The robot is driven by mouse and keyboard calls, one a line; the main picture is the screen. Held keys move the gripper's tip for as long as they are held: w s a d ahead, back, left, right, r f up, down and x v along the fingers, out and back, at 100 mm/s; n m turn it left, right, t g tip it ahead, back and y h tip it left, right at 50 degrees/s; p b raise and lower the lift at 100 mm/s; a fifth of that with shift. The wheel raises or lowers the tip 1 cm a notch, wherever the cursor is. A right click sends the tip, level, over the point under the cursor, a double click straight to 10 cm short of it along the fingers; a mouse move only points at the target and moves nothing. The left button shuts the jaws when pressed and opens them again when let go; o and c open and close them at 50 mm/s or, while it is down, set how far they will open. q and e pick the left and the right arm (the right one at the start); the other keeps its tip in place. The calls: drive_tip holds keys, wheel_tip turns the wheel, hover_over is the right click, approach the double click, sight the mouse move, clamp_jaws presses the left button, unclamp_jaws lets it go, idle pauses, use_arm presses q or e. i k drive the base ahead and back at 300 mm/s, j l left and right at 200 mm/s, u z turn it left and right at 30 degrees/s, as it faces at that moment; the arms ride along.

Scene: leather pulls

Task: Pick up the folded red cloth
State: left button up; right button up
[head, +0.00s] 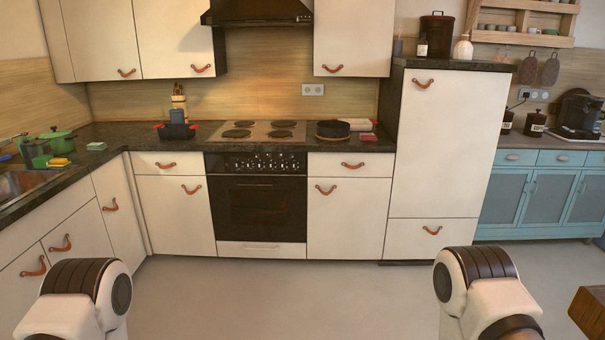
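A small flat red item, which looks like the folded red cloth (368,137), lies on the dark countertop (334,143) right of the stove, near the front edge. It is far off and small, so its folds cannot be made out. It lies just in front of a pale item and to the right of a black pan (333,130). Parts of my two arms show at the bottom left and bottom right. Neither gripper is in view.
The oven (257,198) and white cabinets with leather pulls stand below the counter. A tall white cabinet (450,145) stands right of the cloth. Grey floor (270,290) lies open ahead. A wooden table corner (590,312) juts in at lower right.

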sight(364, 137)
drive_tip(key=i+z, duration=0.1)
drive_tip(key=i, duration=0.4)
drive_tip(key=i+j+z, duration=0.1)
drive_tip(key=i, duration=0.4)
drive_tip(key=i+j+z, duration=0.1)
drive_tip(key=i, duration=0.4)
drive_tip(key=i+j+z, duration=0.1)
drive_tip(key=i, duration=0.4)
drive_tip(key=i+j+z, duration=0.1)
drive_tip(key=i+j, duration=0.2)
drive_tip(key=i, duration=0.2)
